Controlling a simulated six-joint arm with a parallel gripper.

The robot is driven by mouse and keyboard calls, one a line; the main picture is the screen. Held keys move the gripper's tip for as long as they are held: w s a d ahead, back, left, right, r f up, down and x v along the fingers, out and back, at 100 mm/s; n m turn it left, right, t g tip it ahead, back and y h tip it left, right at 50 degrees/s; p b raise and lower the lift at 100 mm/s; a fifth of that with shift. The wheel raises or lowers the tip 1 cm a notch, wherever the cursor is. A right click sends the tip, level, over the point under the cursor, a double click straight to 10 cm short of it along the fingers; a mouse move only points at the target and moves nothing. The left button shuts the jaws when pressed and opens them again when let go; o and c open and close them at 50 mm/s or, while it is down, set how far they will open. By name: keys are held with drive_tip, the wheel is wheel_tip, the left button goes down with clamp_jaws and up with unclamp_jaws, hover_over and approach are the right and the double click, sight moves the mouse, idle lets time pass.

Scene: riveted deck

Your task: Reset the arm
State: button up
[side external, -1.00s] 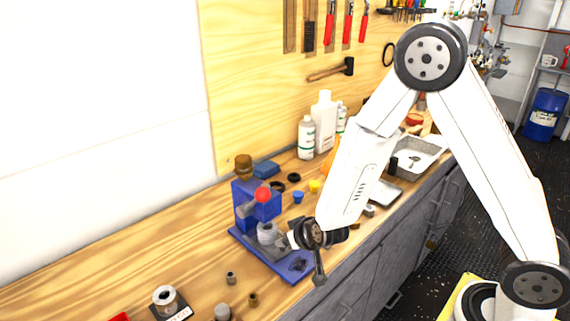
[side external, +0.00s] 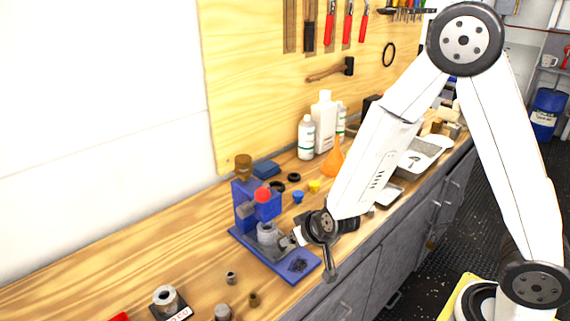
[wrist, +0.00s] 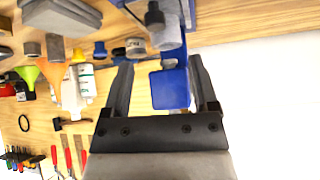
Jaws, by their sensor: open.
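My gripper (side external: 284,242) is beside the blue press (side external: 243,192), low over the bench and close to the grey cylindrical part (side external: 267,234) on its base. In the wrist view my gripper (wrist: 160,64) has its two dark fingers apart. Part of the blue press (wrist: 172,88) shows beyond the gap between them, and nothing appears gripped. In the side view the fingers are small and partly merge with the press behind them, so I cannot tell whether they touch it.
A red knob (side external: 263,195) sticks out from the press. White bottles (side external: 323,122), an orange funnel (side external: 333,160) and a metal tray (side external: 427,152) stand farther along the bench. A grey cylinder on a labelled block (side external: 166,299) is at the front left. Tools hang on the wooden wall panel.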

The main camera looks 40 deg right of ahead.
drive_tip(key=s+d+r+n+g, duration=0.1)
drive_tip(key=s+d+r+g, duration=0.1)
drive_tip(key=s, duration=0.4)
drive_tip(key=s+d+r+n+g+y, duration=0.1)
drive_tip(key=s+d+r+g, duration=0.1)
drive_tip(key=s, duration=0.4)
drive_tip(key=shift+d+r+g, duration=0.25)
drive_tip(key=shift+r+g, duration=0.55)
drive_tip(key=shift+r, duration=0.1)
